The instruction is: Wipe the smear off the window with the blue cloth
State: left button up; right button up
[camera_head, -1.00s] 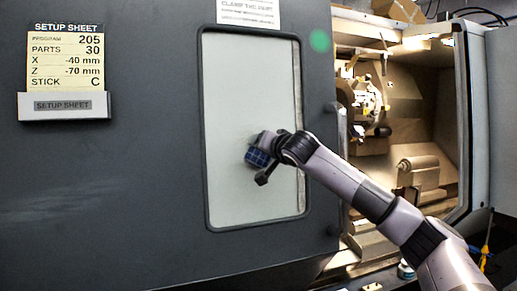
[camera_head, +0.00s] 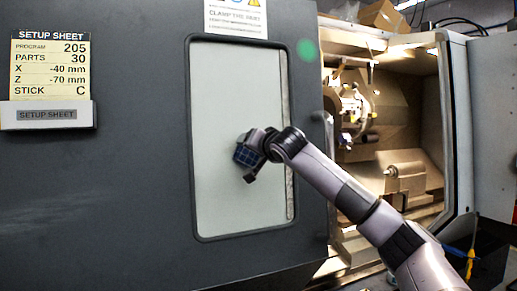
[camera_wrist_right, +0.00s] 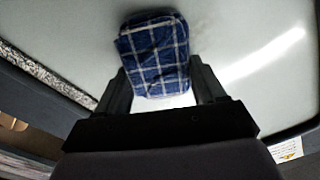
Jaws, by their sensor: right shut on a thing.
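The window (camera_head: 225,90) is a tall pale pane with a dark frame in the grey machine door. My right gripper (camera_wrist_right: 160,88) is shut on the blue checked cloth (camera_wrist_right: 155,52), which is folded into a pad. In the head view the cloth (camera_head: 246,155) is at the middle of the window, at or very close to the glass. I cannot tell whether it touches. A bright streak in the wrist view looks like a reflection. My left gripper is not in view.
A door handle (camera_head: 329,135) stands out right of the window. The open, lit machine interior (camera_head: 400,120) lies further right, with a chuck (camera_head: 355,110) inside. A setup sheet (camera_head: 49,66) and its holder (camera_head: 47,115) are on the door at left.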

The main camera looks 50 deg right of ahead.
jog(key=shift+w+a, duration=0.85)
jog(key=shift+a, duration=0.7)
jog(key=shift+w+a, duration=0.9)
jog(key=shift+a, duration=0.7)
jog(key=shift+w+a, duration=0.85)
jog(key=shift+a, duration=0.7)
jog(key=shift+s, duration=0.1)
jog(key=shift+s+a, duration=0.2)
jog(key=shift+s, duration=0.1)
jog(key=b, duration=0.1)
send_near(212, 148)
jog(key=shift+w, duration=0.15)
jog(key=shift+b+v, duration=0.3)
jog(key=shift+v, duration=1.2)
jog(key=shift+d, duration=0.1)
